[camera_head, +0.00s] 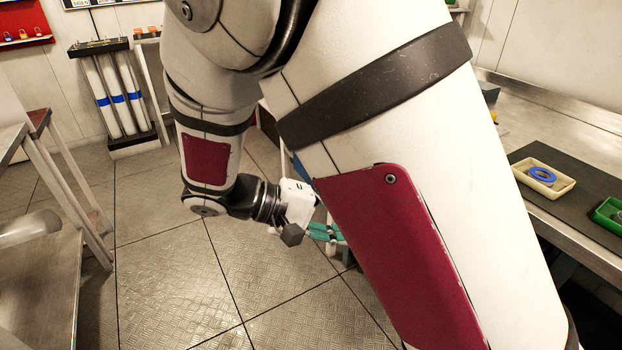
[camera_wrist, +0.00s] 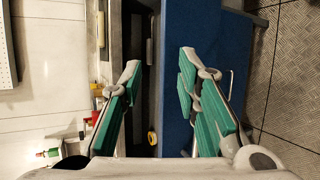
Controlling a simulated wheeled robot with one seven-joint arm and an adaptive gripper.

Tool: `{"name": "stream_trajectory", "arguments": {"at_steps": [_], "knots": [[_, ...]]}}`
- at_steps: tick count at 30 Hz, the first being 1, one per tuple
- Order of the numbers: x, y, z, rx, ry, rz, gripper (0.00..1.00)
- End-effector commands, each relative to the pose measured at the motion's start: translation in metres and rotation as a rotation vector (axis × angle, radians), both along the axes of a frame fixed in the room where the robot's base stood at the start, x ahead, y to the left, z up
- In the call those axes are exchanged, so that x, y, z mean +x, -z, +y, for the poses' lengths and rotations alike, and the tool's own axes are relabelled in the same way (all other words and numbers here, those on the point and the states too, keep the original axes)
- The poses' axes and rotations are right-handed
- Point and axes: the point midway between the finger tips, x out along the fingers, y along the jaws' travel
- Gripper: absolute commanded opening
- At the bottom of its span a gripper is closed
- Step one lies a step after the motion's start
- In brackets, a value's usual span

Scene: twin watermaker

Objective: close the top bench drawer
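My gripper (camera_wrist: 159,64) is open and empty in the wrist view, its two green-padded fingers spread apart. Beyond the fingers is a blue panel (camera_wrist: 208,32), which looks like a bench drawer front, with a thin pale handle (camera_wrist: 230,88) on its right part. A dark gap lies left of the panel; whether it is the open drawer's inside, I cannot tell. No contact with the panel is visible. In the head view my gripper (camera_head: 328,232) hangs low over the floor, partly behind my arm. My arm hides the drawer there.
A metal bench (camera_head: 574,212) on the right bears a dark mat, a cream tray (camera_head: 522,182) with a blue ring, and a green tray (camera_head: 609,216). A metal table (camera_head: 45,280) stands at left, a rack of white cylinders (camera_head: 118,95) at the back. Floor between is clear.

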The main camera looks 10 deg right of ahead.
Motion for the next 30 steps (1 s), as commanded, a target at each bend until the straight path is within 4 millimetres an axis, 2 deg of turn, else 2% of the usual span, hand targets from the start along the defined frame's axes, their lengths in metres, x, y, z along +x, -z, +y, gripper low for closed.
{"name": "stream_trajectory", "arguments": {"at_steps": [1, 3, 9, 12, 16, 20, 23, 30], "knots": [[0.012, 0.028, 0.010, -0.083, -0.039, -0.009, 0.30], [0.026, 0.051, 0.023, -0.191, -0.094, -0.042, 0.30], [0.053, 0.105, 0.062, -0.444, -0.257, -0.160, 0.30], [0.060, 0.123, 0.077, -0.521, -0.320, -0.211, 0.30], [0.064, 0.134, 0.088, -0.575, -0.370, -0.253, 0.30], [0.067, 0.136, 0.087, -0.591, -0.384, -0.265, 0.30], [0.070, 0.133, 0.077, -0.590, -0.383, -0.265, 0.30], [0.082, 0.125, 0.034, -0.589, -0.379, -0.262, 0.30]]}}
